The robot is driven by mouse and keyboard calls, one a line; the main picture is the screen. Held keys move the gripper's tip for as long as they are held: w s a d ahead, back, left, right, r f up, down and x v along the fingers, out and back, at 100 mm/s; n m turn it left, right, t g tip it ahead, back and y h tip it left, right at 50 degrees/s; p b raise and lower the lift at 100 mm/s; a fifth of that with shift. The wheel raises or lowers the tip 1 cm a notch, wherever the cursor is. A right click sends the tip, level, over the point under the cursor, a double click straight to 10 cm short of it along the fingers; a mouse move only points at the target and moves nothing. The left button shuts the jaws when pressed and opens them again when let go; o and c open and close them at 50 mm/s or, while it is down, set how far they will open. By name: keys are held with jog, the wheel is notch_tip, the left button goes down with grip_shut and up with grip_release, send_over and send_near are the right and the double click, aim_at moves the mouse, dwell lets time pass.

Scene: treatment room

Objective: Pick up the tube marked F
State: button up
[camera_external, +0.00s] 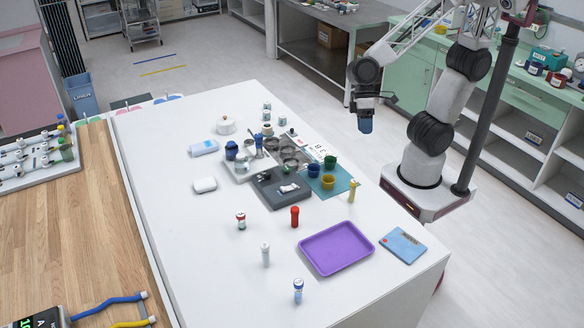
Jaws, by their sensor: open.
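Several small upright tubes stand apart on the white table. My gripper (366,126) is open and hangs in the air at the upper right, well away from these tubes.
A purple tray (336,248) and a blue box (403,246) lie at the table's right front. A dark grey tray (268,195), a teal mat (337,184) and several cups and jars crowd the middle. The white tabletop (195,250) is clear at left.

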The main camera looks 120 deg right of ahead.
jog(key=w+a+f+m+t+y, duration=0.1)
jog(key=w+f+m+y, duration=0.3)
jog(key=w, duration=0.7)
jog(key=m+t+h, duration=0.1)
jog(key=m+t, duration=0.7)
jog(key=m, duration=1.1)
send_near(242, 221)
jog(key=f, duration=0.1)
jog(key=w+f, duration=0.1)
jog(key=shift+d+f, duration=0.15)
jog(key=shift+f, duration=0.25)
jog(key=shift+w, duration=0.1)
jog(key=shift+x, duration=1.25)
jog(key=shift+w, duration=0.1)
jog(key=shift+x, duration=2.55)
jog(key=shift+r, duration=0.1)
